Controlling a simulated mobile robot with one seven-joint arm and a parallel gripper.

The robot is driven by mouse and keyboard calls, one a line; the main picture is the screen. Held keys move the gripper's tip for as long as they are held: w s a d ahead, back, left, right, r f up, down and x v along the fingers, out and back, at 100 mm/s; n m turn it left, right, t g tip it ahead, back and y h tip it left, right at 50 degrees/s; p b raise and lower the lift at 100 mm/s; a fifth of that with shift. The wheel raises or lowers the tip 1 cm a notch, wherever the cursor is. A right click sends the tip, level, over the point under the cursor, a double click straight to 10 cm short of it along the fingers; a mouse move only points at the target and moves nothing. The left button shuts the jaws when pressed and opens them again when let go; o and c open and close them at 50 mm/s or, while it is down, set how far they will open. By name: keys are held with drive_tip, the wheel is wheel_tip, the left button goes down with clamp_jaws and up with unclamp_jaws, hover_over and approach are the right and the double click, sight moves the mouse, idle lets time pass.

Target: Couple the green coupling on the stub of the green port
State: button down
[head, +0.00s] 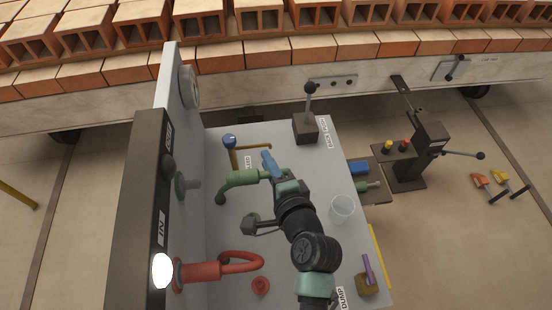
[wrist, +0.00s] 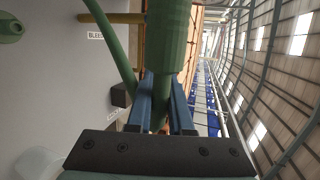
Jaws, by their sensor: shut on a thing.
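The green coupling (head: 244,178) is a green piece with a bent end, above the grey bench. My gripper (head: 268,166) has blue fingers and is shut on it. In the wrist view the coupling (wrist: 170,38) is a thick green cylinder rising from between the fingers (wrist: 163,100); a thinner green length runs beside it. The green port (head: 182,186) stands out from the upright panel, left of the coupling, with a visible gap between them. The port's round stub (wrist: 10,27) shows at the upper left of the wrist view. The coupling's mouth is hidden there.
A yellow pipe with a blue knob (head: 229,142) stands close behind the coupling. A red hose (head: 240,263) loops from the panel in front. A lever box (head: 305,129), a clear cup (head: 341,209) and a block with a purple handle (head: 367,283) stand on the bench (head: 225,225).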

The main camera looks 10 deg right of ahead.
drive_tip(key=shift+a+p, duration=1.05)
drive_tip(key=shift+a, duration=1)
drive_tip(key=shift+a+r+p, duration=0.1)
drive_tip(key=shift+a+p, duration=1.95)
drive_tip(key=shift+a, duration=0.2)
drive_tip(key=c, duration=0.7)
unclamp_jaws()
drive_tip(key=shift+c, duration=0.2)
drive_tip(key=shift+s, duration=0.1)
drive_tip(key=b+v, duration=0.2)
drive_tip(key=v, duration=1)
drive_tip(key=shift+s, duration=0.4)
drive_tip(key=shift+d+r, duration=0.1)
